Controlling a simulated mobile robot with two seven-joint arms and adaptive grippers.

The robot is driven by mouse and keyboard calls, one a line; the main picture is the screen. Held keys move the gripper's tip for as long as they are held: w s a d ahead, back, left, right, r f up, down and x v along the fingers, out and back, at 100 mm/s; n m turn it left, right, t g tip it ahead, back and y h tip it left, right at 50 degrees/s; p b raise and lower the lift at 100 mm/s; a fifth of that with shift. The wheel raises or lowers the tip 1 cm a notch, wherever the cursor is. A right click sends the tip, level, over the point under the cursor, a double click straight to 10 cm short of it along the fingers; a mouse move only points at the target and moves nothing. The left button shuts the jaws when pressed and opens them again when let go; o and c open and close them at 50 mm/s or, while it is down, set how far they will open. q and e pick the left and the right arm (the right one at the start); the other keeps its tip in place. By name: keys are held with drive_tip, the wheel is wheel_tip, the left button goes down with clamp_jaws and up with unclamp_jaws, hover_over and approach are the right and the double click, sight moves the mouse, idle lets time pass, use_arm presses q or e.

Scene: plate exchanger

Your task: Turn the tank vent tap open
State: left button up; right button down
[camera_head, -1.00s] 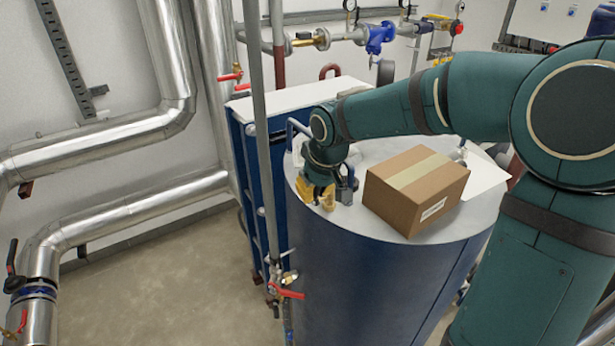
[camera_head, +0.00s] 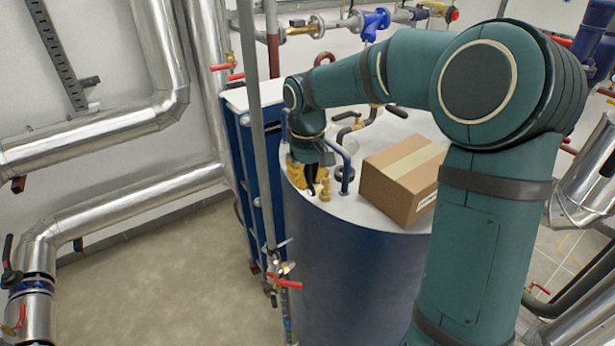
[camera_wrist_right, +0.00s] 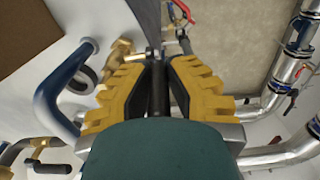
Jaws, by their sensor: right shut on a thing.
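The tank (camera_head: 360,275) is a dark blue cylinder with a pale top. My right gripper (camera_head: 311,185), with yellow fingers, points down at the near left edge of that top. In the right wrist view, the gripper (camera_wrist_right: 157,80) is shut on a slim black lever, which I take as the vent tap handle (camera_wrist_right: 158,88). A brass fitting (camera_head: 325,190) stands just right of the fingers, and brass also shows beside them in the wrist view (camera_wrist_right: 120,50). The fingers hide much of the tap, so its angle is unclear. My left gripper is not in view.
A blue bent handle (camera_head: 346,165) stands close right of the gripper. A cardboard box (camera_head: 402,180) lies further right on the tank. Another brass valve with a black handle (camera_head: 350,122) is behind. A vertical grey pipe (camera_head: 255,130) and red-handled tap (camera_head: 284,282) are left.

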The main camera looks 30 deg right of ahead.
drive_tip(key=shift+s+f, duration=0.1)
drive_tip(key=shift+f, duration=0.05)
drive_tip(key=c, duration=0.9)
unclamp_jaws()
drive_tip(key=shift+c, duration=0.2)
